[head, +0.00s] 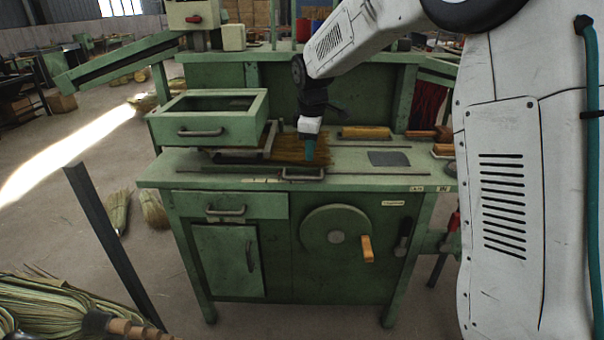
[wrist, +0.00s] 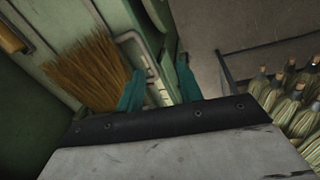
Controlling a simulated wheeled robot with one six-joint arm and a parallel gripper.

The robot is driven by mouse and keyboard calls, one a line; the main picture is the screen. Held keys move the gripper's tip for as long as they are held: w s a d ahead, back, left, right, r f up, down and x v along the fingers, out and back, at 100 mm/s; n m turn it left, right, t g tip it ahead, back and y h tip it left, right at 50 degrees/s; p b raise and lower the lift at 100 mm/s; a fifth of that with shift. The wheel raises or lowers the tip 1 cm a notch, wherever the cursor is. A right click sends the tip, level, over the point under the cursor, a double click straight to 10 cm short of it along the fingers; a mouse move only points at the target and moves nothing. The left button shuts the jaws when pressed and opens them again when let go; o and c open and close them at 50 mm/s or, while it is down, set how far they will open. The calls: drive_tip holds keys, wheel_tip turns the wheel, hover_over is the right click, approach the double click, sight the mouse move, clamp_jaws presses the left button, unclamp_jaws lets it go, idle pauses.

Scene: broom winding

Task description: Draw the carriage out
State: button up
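The green workbench (head: 330,187) carries what looks like the carriage, a low part with a grey metal frame (head: 268,141) and a bar handle (head: 303,177) at the bench's front edge. Tan broom bristles (head: 287,149) lie beside the frame; they fan out at the left in the wrist view (wrist: 88,75). My gripper (head: 309,150) points down over the bench, just behind the bar handle. In the wrist view its two teal fingers (wrist: 160,84) stand apart, with pale bars beyond them. I see nothing clearly held. Whether a finger touches the handle cannot be told.
An open green drawer box (head: 208,128) stands above the bench's left side. A crank wheel (head: 337,236) with a wooden knob is on the front. A dark post (head: 115,245) and broom bundles (head: 45,305) stand front left. Floor before the bench is clear.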

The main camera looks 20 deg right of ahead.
drive_tip(key=n, duration=0.2)
approach(302, 178)
drive_tip(key=f, duration=0.2)
drive_tip(key=w+f, duration=0.1)
drive_tip(key=f, duration=0.4)
drive_tip(key=shift+w+d+f, duration=0.3)
drive_tip(key=shift+w+f, duration=0.1)
clamp_jaws()
